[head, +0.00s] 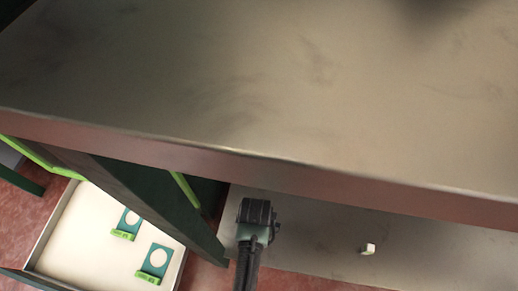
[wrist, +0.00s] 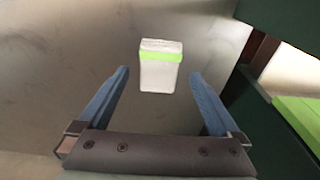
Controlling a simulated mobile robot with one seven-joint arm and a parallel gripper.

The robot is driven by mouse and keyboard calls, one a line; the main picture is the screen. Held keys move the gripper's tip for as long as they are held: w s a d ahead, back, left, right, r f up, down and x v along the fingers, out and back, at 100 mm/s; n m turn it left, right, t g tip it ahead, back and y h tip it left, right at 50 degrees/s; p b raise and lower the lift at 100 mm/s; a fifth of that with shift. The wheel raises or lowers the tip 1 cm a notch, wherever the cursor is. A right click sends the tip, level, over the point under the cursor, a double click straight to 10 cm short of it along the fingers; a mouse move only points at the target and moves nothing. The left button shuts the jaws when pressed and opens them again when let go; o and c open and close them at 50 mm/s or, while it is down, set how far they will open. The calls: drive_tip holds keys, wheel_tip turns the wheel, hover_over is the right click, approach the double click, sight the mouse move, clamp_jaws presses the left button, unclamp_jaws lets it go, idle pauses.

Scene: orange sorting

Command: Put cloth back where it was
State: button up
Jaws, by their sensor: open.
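A small pale item with a bright green band (wrist: 161,68) lies on a grey metal surface in the wrist view, ahead of my gripper and between the lines of its two fingers. A similar small pale item shows on the lower shelf in the head view (head: 368,249), to the right of my arm. I cannot tell whether it is the cloth; nothing else in view looks clearly like a cloth. My gripper (wrist: 159,73) is open, with both blue fingers spread and nothing held. In the head view its fingertips are hidden.
A large metal tabletop (head: 300,90) lies above the lower shelf (head: 310,235), its edge crossing near my arm. A dark green upright stands left of my arm. An open drawer (head: 75,215) at the left holds green pieces with round white discs.

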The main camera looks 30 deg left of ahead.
wheel_tip(320, 180, up, 10)
drive_tip(key=s+p, duration=0.1)
drive_tip(key=p, duration=0.4)
drive_tip(key=shift+d+f, duration=0.2)
drive_tip(key=shift+s, duration=0.15)
